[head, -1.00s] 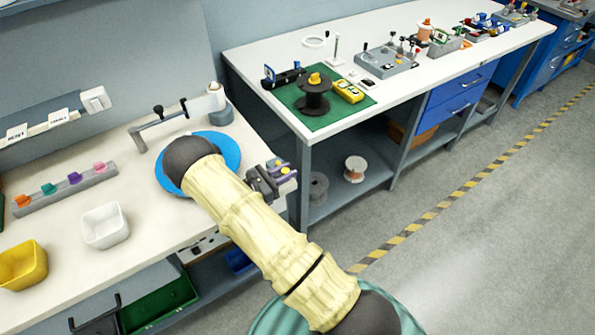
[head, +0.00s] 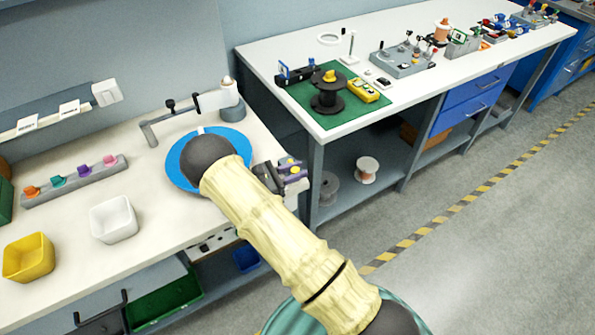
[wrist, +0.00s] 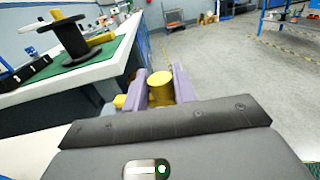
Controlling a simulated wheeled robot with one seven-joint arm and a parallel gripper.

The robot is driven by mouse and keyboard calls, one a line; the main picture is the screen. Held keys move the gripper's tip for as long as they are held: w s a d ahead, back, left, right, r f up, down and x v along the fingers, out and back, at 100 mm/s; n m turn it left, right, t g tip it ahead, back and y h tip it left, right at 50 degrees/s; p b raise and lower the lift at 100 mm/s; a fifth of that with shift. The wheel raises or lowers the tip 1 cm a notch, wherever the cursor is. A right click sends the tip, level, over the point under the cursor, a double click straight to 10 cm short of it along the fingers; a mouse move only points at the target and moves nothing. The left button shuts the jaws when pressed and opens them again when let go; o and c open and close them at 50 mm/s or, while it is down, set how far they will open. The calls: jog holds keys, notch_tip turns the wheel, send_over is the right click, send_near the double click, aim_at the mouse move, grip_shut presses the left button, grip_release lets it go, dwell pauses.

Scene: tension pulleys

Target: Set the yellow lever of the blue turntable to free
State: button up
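The blue turntable (head: 180,172) is a round blue disc on the near bench, partly hidden by my arm. No yellow lever can be made out on its visible part. My gripper (head: 296,170) is at the right end of this bench, to the right of the turntable, with purple fingers. In the wrist view my gripper (wrist: 161,88) has a yellow cylindrical piece (wrist: 160,84) between its fingers. I cannot tell whether they grip it or what it belongs to. A smaller yellow bit (wrist: 120,101) shows outside the left finger.
A grey crank-like bracket (head: 150,130) stands behind the turntable. A white bin (head: 113,220), a yellow bin (head: 28,258) and a rack of coloured knobs (head: 75,183) are at left. The far bench (head: 260,52) holds a black spool (head: 327,95). Open floor lies at right.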

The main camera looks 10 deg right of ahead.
jog(key=shift+o, duration=1.4)
jog(key=shift+a, duration=0.1)
jog(key=s+a+b, duration=0.1)
jog(key=a, duration=0.4)
jog(key=s+a+b, duration=0.1)
jog(key=a, duration=0.5)
jog(key=s+a+b, duration=0.1)
jog(key=a+b, duration=0.1)
jog(key=a, duration=0.4)
jog(key=shift+s, duration=0.2)
